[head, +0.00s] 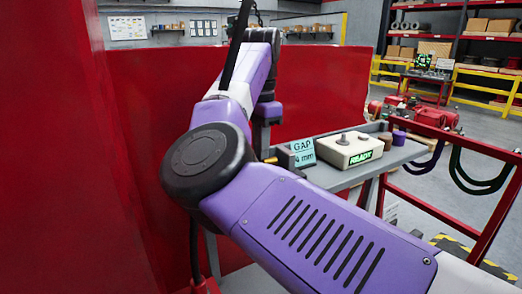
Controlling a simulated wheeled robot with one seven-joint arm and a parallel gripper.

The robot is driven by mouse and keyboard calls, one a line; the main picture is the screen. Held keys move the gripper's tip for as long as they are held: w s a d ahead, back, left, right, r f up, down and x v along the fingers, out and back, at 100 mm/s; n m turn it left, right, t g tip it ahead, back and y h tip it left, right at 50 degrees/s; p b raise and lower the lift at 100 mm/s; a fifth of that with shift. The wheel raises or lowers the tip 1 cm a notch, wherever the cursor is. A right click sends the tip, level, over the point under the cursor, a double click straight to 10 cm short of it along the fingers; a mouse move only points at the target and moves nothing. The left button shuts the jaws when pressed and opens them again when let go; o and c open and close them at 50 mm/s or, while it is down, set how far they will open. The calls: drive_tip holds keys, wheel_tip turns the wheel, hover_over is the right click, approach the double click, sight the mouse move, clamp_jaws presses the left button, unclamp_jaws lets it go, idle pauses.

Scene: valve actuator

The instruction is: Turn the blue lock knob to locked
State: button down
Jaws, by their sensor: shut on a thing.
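The blue lock knob does not show in the head view. My purple arm fills the middle of the picture and covers the left end of the grey bench (345,177). My wrist bends down behind the forearm, close to that left end. The jaws of my gripper cannot be made out there, and neither can anything between them. A small brass-coloured piece (271,160) shows beside the arm at the bench's left end. What it belongs to is hidden.
On the bench stand a sign reading "GAP 4 mm" (303,152), a beige box with a green "READY" display (349,150) and a small purple cylinder (399,138). Red panels (325,85) rise behind and at the left. A red rail with hanging dark loops (485,180) stands at the right.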

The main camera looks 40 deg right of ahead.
drive_tip(key=c, duration=1.7)
unclamp_jaws()
drive_tip(key=shift+c, duration=0.2)
drive_tip(key=shift+r, duration=0.1)
wheel_tip(320, 180, up, 8)
drive_tip(key=shift+f, duration=0.15)
